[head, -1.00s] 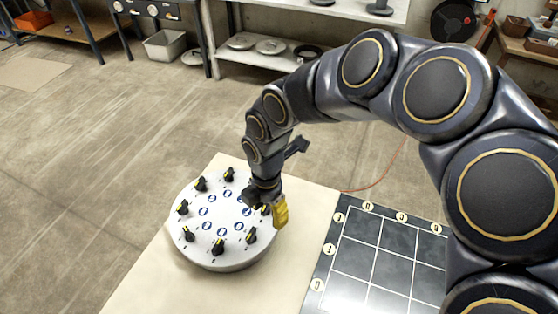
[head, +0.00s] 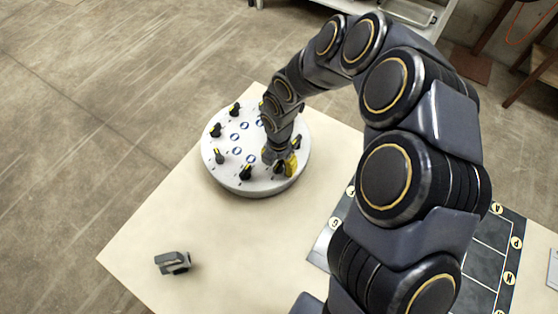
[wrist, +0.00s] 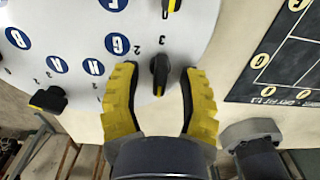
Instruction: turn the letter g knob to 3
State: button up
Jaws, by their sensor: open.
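The round white disc (head: 225,172) stands on the pale table and carries several black knobs and blue letter badges. In the wrist view the badge G (wrist: 117,43) is the one nearest to a black knob (wrist: 159,72). The digits 2 and 3 show beside this knob, on its far side; I cannot clearly read where its pointer stands. My gripper (wrist: 158,82) is open with its yellow fingers on either side of this knob, with gaps left and right. In the head view my gripper (head: 285,163) is at the disc's front right edge and partly hides it.
Another black knob (wrist: 48,98) is left of my gripper, and one more (wrist: 170,6) is at the top. A grey clamp-like part (head: 173,262) lies on the table (head: 230,240) in front. A dark lettered grid board (head: 490,245) is at the right.

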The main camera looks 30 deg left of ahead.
grip_shut()
